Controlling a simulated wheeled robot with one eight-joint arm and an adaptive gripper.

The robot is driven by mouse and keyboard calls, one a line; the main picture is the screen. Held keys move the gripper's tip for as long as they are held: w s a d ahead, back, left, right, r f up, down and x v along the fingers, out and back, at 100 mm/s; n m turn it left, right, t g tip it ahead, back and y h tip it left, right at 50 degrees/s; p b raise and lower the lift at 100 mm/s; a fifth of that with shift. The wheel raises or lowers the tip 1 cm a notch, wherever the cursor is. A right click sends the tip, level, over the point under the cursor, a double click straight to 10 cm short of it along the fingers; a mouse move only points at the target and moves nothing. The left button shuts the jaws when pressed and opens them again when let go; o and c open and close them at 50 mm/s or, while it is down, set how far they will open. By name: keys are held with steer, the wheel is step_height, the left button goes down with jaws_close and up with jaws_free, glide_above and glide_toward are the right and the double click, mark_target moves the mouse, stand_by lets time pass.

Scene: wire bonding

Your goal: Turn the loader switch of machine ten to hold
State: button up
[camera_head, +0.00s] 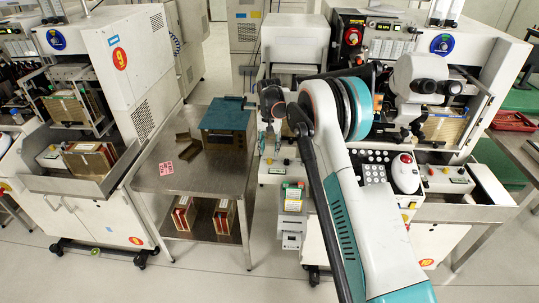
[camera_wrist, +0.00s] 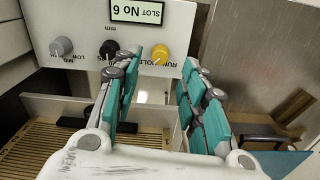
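The yellow knob (camera_wrist: 162,54) sits on a white panel (camera_wrist: 88,32), between the upside-down labels RUN and HOLD. I take it for the loader switch; its exact setting is hard to read. My gripper (camera_wrist: 158,66) is open, its teal-padded fingers apart. The knob cannot be made out there.
A grey knob (camera_wrist: 61,47) and a black knob (camera_wrist: 110,50), partly behind the left finger, share the panel. A slatted brown magazine (camera_wrist: 50,140) lies below. A steel table (camera_head: 165,180) with a teal-topped box (camera_head: 227,115) stands between machine ten and machine nine (camera_head: 95,205).

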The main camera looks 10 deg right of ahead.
mark_target(270, 159)
step_height(270, 159, up, 7)
steer(key=shift+r, duration=0.15)
stand_by(0.4)
